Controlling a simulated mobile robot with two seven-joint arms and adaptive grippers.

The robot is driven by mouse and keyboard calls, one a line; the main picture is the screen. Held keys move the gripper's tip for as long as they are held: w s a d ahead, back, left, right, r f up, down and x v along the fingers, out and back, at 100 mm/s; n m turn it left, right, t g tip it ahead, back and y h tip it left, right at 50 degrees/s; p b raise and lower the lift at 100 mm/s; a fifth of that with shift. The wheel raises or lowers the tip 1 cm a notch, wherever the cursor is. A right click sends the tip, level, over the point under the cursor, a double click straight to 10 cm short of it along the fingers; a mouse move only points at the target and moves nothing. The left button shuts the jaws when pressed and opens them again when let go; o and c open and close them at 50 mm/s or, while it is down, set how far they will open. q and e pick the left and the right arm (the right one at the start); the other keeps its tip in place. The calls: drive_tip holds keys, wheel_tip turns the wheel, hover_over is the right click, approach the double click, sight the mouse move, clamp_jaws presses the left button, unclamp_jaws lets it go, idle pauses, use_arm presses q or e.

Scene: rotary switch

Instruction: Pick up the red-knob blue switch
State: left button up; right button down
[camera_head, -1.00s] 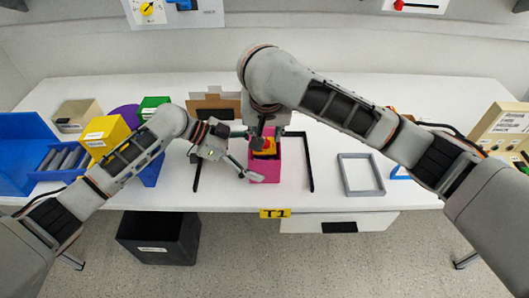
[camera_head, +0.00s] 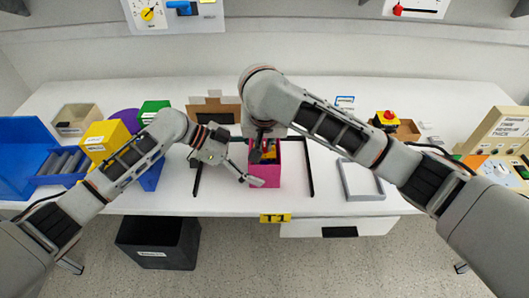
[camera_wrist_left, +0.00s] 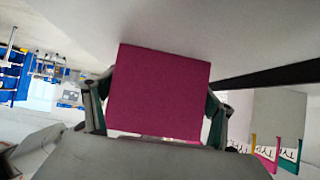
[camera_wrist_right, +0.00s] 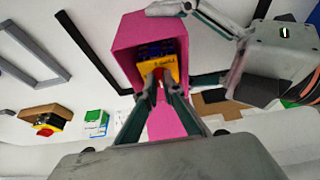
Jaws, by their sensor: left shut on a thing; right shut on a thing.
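A pink open-topped box (camera_head: 265,179) stands on the table's front middle. My left gripper (camera_head: 250,162) has one finger on either side of it; the left wrist view shows the pink wall (camera_wrist_left: 160,90) between the fingers. My right gripper (camera_head: 264,142) points down into the box. In the right wrist view its fingertips (camera_wrist_right: 158,84) are closed on the red knob of the switch (camera_wrist_right: 172,66). The switch has a yellow, lettered face and a dark blue body and is within the box opening. The fingers partly hide the knob, and the switch's underside is hidden.
Black strips (camera_head: 305,165) flank the box. A grey frame (camera_head: 361,193) lies at right, with a yellow-and-red emergency button (camera_head: 386,119) behind it. A yellow box (camera_head: 104,136) and blue bin (camera_head: 30,145) stand at left. A black bin (camera_head: 158,240) is on the floor.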

use_arm(q)
drive_tip(key=shift+f, duration=0.1)
use_arm(e)
drive_tip(key=shift+r, duration=0.1)
wheel_tip(320, 180, up, 18)
idle(0.4)
use_arm(q)
drive_tip(key=o, duration=1.1)
